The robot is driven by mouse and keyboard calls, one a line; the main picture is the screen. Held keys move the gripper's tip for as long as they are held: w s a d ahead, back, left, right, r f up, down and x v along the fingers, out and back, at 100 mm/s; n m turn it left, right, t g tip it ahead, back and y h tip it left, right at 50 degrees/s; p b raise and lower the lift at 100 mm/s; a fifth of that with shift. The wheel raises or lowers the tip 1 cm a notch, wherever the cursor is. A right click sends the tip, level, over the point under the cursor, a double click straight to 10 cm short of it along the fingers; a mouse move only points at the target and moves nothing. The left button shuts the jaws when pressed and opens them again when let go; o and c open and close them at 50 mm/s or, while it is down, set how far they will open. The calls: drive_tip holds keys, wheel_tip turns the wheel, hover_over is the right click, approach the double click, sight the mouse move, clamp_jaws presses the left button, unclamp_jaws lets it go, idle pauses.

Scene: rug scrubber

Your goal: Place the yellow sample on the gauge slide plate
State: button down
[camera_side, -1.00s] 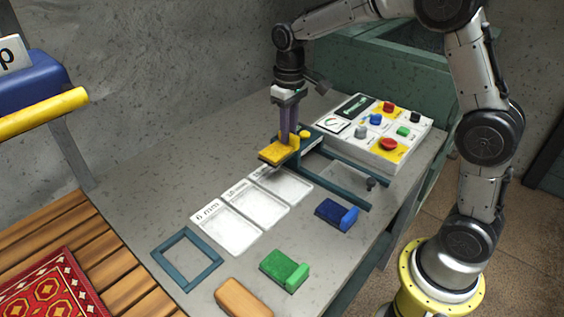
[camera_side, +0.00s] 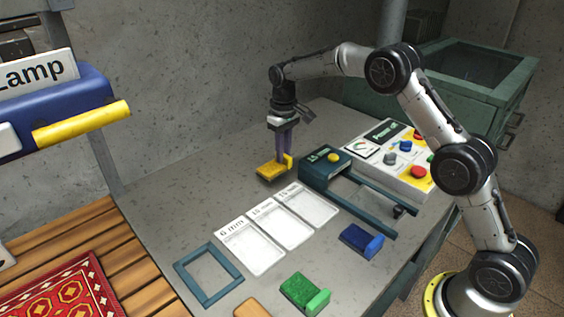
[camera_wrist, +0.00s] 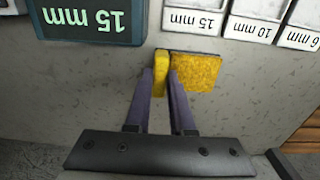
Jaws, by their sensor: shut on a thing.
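My gripper (camera_side: 283,154) is shut on the yellow sample (camera_side: 268,172), just left of the gauge. The sample has a flat, rough-topped pad and an upright tab. In the wrist view, my fingers (camera_wrist: 162,75) pinch the tab, and the pad (camera_wrist: 198,72) sticks out to the right. Whether the sample touches the table is unclear. The dark teal gauge (camera_side: 316,170) has a yellow button and two rails reaching toward the lower right. Its display (camera_wrist: 90,20) reads 15 mm in the wrist view.
A blue sample (camera_side: 360,241), a green sample (camera_side: 303,294) and an empty teal frame (camera_side: 209,275) lie nearby. A button panel (camera_side: 392,155) stands behind the rails.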

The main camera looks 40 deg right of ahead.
drive_tip(key=shift+w+f, duration=0.3)
drive_tip(key=shift+f, duration=1.65)
drive_tip(key=shift+f, duration=0.15)
drive_tip(key=c, duration=0.8)
unclamp_jaws()
